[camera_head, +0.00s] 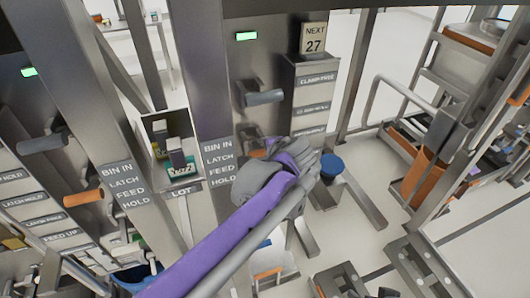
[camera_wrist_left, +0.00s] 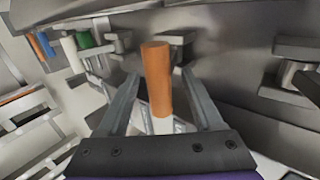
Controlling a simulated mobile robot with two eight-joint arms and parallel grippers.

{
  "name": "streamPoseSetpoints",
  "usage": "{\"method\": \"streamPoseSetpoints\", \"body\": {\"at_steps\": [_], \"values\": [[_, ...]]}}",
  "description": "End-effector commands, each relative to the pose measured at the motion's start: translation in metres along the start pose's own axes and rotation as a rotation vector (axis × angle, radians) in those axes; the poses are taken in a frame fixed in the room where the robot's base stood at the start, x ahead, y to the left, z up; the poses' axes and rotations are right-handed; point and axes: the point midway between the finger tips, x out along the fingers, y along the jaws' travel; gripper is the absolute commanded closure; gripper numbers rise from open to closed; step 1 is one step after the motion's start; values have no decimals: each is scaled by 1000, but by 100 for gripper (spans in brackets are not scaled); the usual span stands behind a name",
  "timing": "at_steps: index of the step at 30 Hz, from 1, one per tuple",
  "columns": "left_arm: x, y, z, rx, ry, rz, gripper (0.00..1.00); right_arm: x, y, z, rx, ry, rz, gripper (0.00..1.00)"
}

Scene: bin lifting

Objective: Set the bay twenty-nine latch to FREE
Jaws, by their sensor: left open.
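An orange latch handle (camera_wrist_left: 157,75) with a pale lower end stands in the middle of the left wrist view. My left gripper (camera_wrist_left: 160,88) is open, with one finger on each side of this handle; I cannot tell whether they touch it. In the head view my left gripper (camera_head: 272,165) is at the right-hand bay, and its wrist covers most of that bay's orange handle (camera_head: 254,150). A grey handle (camera_head: 265,97) sticks out above it. No bay number twenty-nine is readable, and the latch's setting cannot be read. My right gripper is not in view.
A sign (camera_head: 314,38) reading NEXT 27 tops the label panel. The left bay has a grey handle (camera_head: 42,143) and an orange handle (camera_head: 83,198). Steel posts (camera_head: 200,60) flank the bays. A blue round-topped object (camera_head: 332,165) and a cart rail (camera_head: 410,95) lie right.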

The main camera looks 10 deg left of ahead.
Motion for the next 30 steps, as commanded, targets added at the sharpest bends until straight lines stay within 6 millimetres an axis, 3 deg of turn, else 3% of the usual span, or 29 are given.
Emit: {"method": "streamPoseSetpoints", "body": {"at_steps": [7,19,30], "values": [[1,0,0,0,0,0,33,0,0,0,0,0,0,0],[1,0,0,0,0,0,100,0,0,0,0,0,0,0],[0,0,0,0,0,0,100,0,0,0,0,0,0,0]]}}
